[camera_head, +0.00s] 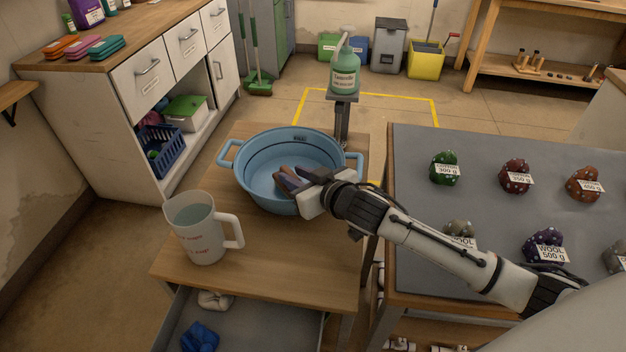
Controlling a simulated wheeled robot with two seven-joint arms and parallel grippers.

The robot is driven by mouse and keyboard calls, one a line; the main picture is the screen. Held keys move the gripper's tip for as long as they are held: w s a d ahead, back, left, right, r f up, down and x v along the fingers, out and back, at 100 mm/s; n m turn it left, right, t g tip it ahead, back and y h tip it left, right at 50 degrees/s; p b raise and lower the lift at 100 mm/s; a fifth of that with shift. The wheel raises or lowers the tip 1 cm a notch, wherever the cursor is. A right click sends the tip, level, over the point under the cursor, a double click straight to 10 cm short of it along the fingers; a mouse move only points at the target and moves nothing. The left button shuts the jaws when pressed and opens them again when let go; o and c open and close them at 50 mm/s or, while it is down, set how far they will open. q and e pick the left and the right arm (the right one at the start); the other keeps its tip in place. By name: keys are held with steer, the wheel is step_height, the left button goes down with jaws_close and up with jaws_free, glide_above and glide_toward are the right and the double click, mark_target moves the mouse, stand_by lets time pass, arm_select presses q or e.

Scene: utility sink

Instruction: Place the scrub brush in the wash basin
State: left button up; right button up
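The wash basin (262,192) is a round blue tub with two side handles, standing on the wooden table. My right gripper (298,180) reaches in from the right over the basin's right rim, with its fingers above the basin's inside. A small brown piece, seemingly the scrub brush (284,171), shows between and ahead of the dark fingers. The fingers appear closed on it; most of it is hidden by them. I cannot tell whether it touches the basin. My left gripper is out of view.
A white measuring jug (203,239) of liquid stands front left of the basin. A green pump bottle (344,74) stands on a post behind it. A grey table (490,215) with several labelled wool balls is at right. An open drawer (255,325) is below the front.

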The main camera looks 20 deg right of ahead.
steer(key=v, duration=1.1)
steer(key=shift+r, duration=0.35)
steer(key=shift+s, duration=0.1)
